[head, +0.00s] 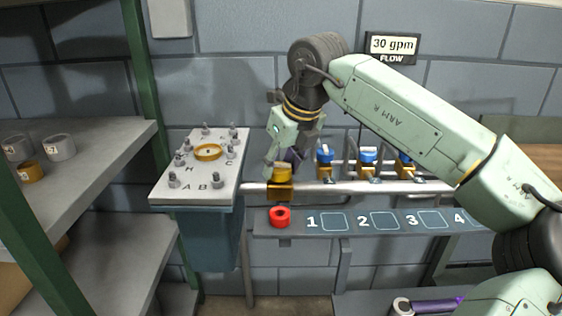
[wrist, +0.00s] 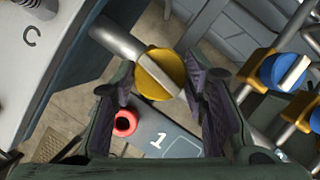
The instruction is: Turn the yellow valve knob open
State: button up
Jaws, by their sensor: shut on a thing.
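The yellow valve knob (head: 282,173) sits on top of an orange valve body (head: 280,190) at the left end of the grey pipe. In the wrist view the round knob (wrist: 158,76) has a paler bar across its top, slanted from upper left to lower right. My gripper (head: 284,162) comes down on the knob from above. In the wrist view its dark ribbed fingers (wrist: 161,80) are on either side of the knob, shut on it. A display (head: 391,47) on the wall reads 30 gpm FLOW.
Blue-knobbed valves (head: 368,155) stand along the pipe to the right. A red ring (head: 280,216) lies left of slot 1 on the numbered shelf (head: 297,232). A grey panel (head: 178,199) with lettered pegs and a yellow ring (head: 208,152) stands at left.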

jog(key=shift+n, duration=0.8)
jog(key=shift+g+y, duration=0.3)
jog(key=o, duration=1.2)
jog(key=shift+c, duration=0.2)
jog(key=v, duration=1.2)
